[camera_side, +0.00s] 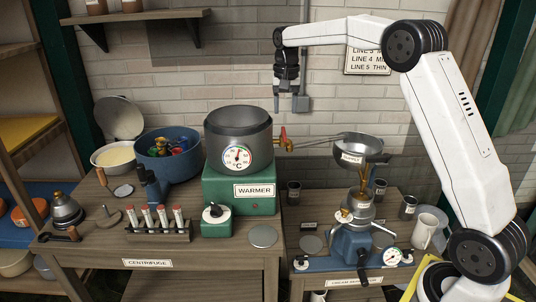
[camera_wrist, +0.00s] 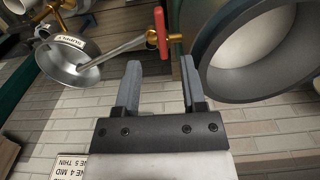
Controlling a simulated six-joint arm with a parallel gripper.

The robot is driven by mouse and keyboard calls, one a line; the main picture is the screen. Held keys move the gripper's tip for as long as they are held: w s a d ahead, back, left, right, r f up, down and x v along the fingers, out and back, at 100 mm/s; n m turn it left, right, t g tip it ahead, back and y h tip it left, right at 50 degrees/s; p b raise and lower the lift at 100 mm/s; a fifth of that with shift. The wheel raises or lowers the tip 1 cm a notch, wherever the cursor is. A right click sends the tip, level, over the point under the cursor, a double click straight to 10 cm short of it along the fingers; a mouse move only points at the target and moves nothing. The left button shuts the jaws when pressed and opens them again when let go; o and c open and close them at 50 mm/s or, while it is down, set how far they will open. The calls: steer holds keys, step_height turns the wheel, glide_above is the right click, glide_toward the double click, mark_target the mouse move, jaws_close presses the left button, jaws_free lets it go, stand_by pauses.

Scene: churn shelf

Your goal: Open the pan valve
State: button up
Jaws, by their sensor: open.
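The pan (camera_side: 238,128) is a dark grey pot with a dial gauge, standing on the green warmer (camera_side: 240,192). The pan valve (camera_side: 283,137) sits on the pan's right side, with a brass body and red handle. In the wrist view, the red handle (camera_wrist: 161,32) lies crosswise to the spout, which leads left toward the metal supply bowl (camera_wrist: 68,62). The pan's rim (camera_wrist: 205,75) fills the upper right there. My gripper (camera_side: 287,88) points down above the valve, apart from it. Its fingers (camera_wrist: 160,65) are open and empty, with the handle beyond the gap.
The supply bowl (camera_side: 362,148) stands on the cream separator (camera_side: 354,240) at right. A blue tub (camera_side: 167,158), a tube rack (camera_side: 157,232) and a knob box (camera_side: 216,220) stand left and in front.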

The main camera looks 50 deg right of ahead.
mark_target(285, 133)
steer(key=shift+f, duration=3.85)
jaws_close()
